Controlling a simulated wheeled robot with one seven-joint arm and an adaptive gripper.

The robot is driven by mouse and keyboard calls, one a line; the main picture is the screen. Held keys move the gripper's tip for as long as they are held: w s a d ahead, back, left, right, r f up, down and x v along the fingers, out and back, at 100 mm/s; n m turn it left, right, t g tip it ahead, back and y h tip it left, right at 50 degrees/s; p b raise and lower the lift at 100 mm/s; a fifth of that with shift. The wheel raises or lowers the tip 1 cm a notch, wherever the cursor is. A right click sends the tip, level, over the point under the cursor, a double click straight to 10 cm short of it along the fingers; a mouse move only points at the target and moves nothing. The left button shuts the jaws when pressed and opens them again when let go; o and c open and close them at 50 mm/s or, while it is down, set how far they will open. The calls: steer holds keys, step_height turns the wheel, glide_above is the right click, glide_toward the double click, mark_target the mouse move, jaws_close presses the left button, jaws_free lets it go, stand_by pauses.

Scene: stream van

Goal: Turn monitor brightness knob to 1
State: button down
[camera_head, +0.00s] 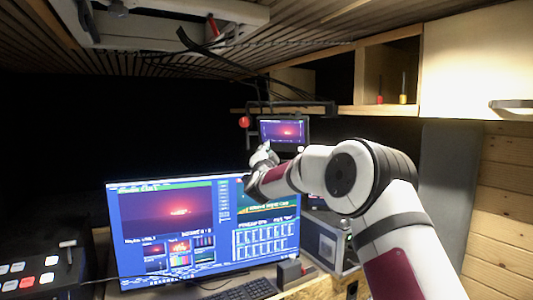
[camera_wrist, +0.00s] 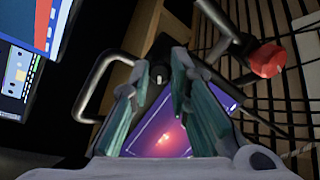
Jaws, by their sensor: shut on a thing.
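The small monitor (camera_head: 283,130) hangs under the shelf, its screen lit with a red and purple picture. The same screen (camera_wrist: 165,132) shows tilted in the wrist view, partly behind my fingers. My gripper (camera_head: 262,157) is at the monitor's lower left in the head view. In the wrist view, my gripper (camera_wrist: 160,68) has its two teal fingers on either side of a small dark part at the monitor's edge, which looks like the brightness knob (camera_wrist: 158,77). The fingers hide much of it. I cannot read any number or pointer on it.
A dark metal bracket (camera_wrist: 88,88) and a red ball-like part (camera_wrist: 267,60) are close to my gripper. The large monitor (camera_head: 165,215) stands below left, with a keyboard (camera_head: 245,290) in front. A shelf (camera_head: 390,109) and cabinet (camera_head: 475,70) are at right.

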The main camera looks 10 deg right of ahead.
steer(key=n+g+h+b, duration=0.1)
steer(key=n+h+b, duration=0.1)
steer(key=n, duration=0.4)
steer(key=n+g+h+b, duration=0.1)
steer(key=n+h+b, duration=0.1)
steer(key=n, duration=0.3)
steer(key=n+g+h+b, duration=0.1)
steer(key=n+h+b, duration=0.1)
steer(key=n, duration=0.4)
steer(key=shift+w+a+f+n+g+h, duration=0.1)
steer(key=shift+w+a+n+g+h, duration=0.15)
steer(key=shift+h, duration=0.55)
steer(key=shift+n, duration=0.25)
stand_by(0.3)
steer(key=c, duration=1.5)
jaws_free()
steer(key=shift+s, duration=0.1)
steer(key=shift+a, duration=0.1)
steer(key=v, duration=1.2)
